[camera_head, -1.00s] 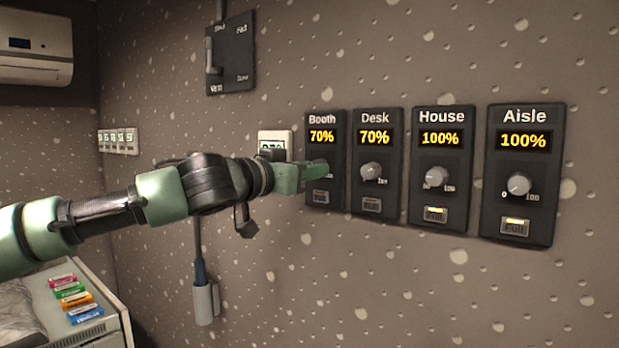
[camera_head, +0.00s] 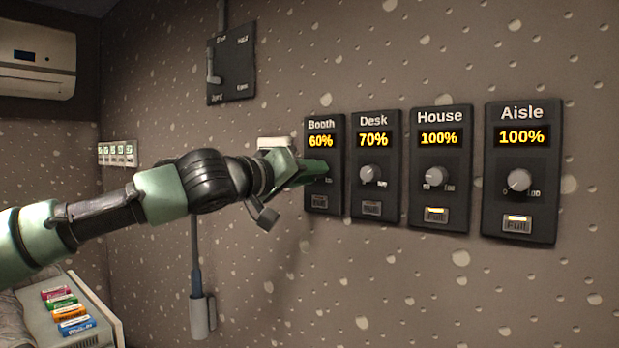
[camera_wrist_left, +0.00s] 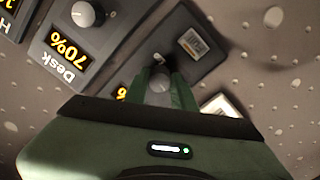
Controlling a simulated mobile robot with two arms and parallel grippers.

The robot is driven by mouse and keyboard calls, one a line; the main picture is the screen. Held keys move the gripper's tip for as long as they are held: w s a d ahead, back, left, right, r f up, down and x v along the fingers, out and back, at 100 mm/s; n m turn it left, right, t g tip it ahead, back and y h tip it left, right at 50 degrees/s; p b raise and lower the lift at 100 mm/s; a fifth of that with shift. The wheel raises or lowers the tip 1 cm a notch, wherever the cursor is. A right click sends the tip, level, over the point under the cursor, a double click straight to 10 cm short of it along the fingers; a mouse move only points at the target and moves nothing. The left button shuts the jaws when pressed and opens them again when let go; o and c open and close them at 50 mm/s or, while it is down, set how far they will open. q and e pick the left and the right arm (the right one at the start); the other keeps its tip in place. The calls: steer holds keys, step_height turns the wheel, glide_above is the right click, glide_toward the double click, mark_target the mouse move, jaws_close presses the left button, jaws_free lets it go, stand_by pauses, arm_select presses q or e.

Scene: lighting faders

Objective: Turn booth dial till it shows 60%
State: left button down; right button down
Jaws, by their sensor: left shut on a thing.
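The Booth panel (camera_head: 322,203) is a dark plate on the wall, the leftmost in a row of dimmer panels. Its yellow display (camera_head: 320,141) reads 60%. My left gripper (camera_head: 326,168) reaches in from the left and covers the Booth dial in the head view. In the left wrist view, the green fingers (camera_wrist_left: 165,90) are shut on the small grey Booth dial (camera_wrist_left: 159,82). The Booth display is mostly hidden there behind the gripper. My right gripper is not in view.
The Desk panel (camera_head: 374,190) reads 70%. The House panel (camera_head: 438,191) and Aisle panel (camera_head: 518,200) both read 100%. A black switch plate (camera_head: 232,68) is above left. A grey holder (camera_head: 202,317) hangs below the arm. Coloured packs (camera_head: 68,312) lie at lower left.

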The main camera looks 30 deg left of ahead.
arm_select(q)
steer(key=shift+f, duration=0.1)
stand_by(0.4)
steer(key=c, duration=1.2)
jaws_free()
steer(key=shift+o, duration=0.2)
steer(key=s+b, duration=0.1)
steer(key=s, duration=0.6)
steer(key=shift+s+a, duration=0.3)
steer(key=shift+s, duration=0.1)
